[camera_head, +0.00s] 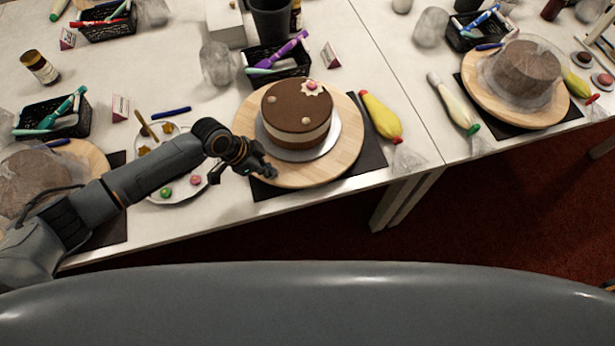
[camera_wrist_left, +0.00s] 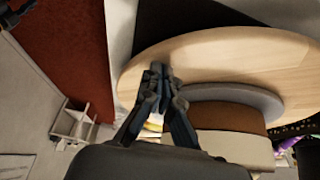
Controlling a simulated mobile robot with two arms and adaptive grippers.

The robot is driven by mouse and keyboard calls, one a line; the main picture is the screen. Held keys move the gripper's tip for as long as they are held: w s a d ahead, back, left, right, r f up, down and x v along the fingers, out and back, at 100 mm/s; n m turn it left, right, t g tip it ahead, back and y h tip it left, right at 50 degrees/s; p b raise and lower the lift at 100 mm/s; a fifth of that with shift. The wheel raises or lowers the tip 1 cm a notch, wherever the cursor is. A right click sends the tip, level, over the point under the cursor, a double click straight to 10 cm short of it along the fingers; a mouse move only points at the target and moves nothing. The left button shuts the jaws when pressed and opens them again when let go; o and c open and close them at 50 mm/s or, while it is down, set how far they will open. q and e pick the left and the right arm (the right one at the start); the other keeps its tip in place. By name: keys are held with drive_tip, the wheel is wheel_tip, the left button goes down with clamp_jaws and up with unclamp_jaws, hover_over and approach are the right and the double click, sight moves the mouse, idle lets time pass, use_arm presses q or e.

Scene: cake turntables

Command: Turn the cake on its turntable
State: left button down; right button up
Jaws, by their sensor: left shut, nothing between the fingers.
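A chocolate cake (camera_head: 297,112) with a cream band and a flower on top stands on a silver board (camera_head: 327,142) on a round wooden turntable (camera_head: 345,160). My left gripper (camera_head: 270,173) is shut and empty, at the near-left part of the turntable, beside the cake. In the left wrist view the gripper (camera_wrist_left: 160,75) is over the wooden disc (camera_wrist_left: 220,48), close to the edge of the silver board (camera_wrist_left: 235,96); I cannot tell whether the fingertips touch the wood. The cake (camera_wrist_left: 225,117) is partly hidden behind the gripper there. My right gripper is not in view.
A dark mat (camera_head: 372,160) lies under the turntable. A yellow piping bag (camera_head: 381,116) lies to its right, a plate (camera_head: 152,192) with decorations to its left, and a black basket of pens (camera_head: 290,68) behind. Wrapped cakes (camera_head: 527,67) stand on other turntables.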

use_arm(q)
drive_tip(key=shift+s+d+r+p, duration=0.1)
drive_tip(key=shift+s+d+p, duration=0.1)
drive_tip(key=shift+d, duration=0.45)
drive_tip(key=shift+s+d+r+p, duration=0.1)
drive_tip(key=shift+d+p, duration=0.1)
drive_tip(key=shift+d, duration=0.4)
drive_tip(key=shift+d+f, duration=0.15)
drive_tip(key=shift+f, duration=0.05)
drive_tip(key=shift+r+p, duration=1.25)
drive_tip(key=shift+r, duration=0.2)
wheel_tip(320, 180, up, 6)
drive_tip(key=p, duration=0.5)
